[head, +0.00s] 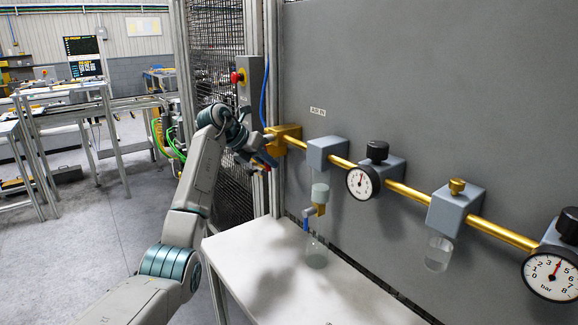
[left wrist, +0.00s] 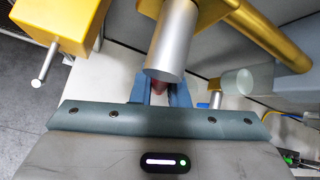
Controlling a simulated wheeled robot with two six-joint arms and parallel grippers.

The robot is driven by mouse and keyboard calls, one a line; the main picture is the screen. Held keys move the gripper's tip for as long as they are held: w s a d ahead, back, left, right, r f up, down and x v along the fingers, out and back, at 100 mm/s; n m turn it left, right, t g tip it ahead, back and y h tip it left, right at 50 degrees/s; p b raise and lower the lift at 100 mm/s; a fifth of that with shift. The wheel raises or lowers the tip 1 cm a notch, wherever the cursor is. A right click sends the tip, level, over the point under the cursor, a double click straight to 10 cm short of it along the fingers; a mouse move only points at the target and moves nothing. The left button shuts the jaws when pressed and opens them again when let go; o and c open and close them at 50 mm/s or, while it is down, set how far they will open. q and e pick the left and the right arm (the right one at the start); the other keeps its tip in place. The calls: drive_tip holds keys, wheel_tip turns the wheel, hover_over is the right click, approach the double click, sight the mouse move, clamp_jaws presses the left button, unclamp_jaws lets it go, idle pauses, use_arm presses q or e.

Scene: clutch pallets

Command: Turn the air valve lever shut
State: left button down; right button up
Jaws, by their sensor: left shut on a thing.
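The brass air valve block (head: 285,138) is on the grey panel at the left end of the brass pipe, below the "AIR IN" label. My left gripper (head: 264,160) is just in front of and below it, its blue fingers mostly hidden by the wrist. In the left wrist view my left gripper (left wrist: 160,97) is shut on a red piece (left wrist: 158,87), seemingly the lever's grip. A grey cylinder (left wrist: 172,45) partly covers it. The lever's full length and angle are hidden. My right gripper is not in view.
A filter with a clear bowl (head: 316,250) and a blue-handled tap hangs over the white table (head: 250,262). A gauge (head: 362,182) and regulator (head: 458,205) sit along the pipe to the right. A red emergency button (head: 237,77) is on the left post.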

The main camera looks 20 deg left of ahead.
use_arm(q)
drive_tip(key=shift+w+a+f+m+t+y+b, duration=0.1)
drive_tip(key=shift+w+a+m+t+y+b, duration=0.1)
drive_tip(key=shift+w+a+m+t+y, duration=0.35)
drive_tip(key=shift+w+a+f+m+t+y+b, duration=0.15)
drive_tip(key=shift+a+m+t+y, duration=0.25)
drive_tip(key=shift+y, duration=0.35)
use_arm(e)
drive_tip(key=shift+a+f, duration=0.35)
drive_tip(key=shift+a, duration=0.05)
use_arm(q)
drive_tip(key=shift+d, duration=0.1)
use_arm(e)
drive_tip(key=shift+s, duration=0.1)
use_arm(q)
drive_tip(key=c, duration=1.5)
unclamp_jaws()
drive_tip(key=shift+o, duration=0.5)
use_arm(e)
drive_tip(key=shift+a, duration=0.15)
use_arm(q)
drive_tip(key=shift+s+r, duration=0.1)
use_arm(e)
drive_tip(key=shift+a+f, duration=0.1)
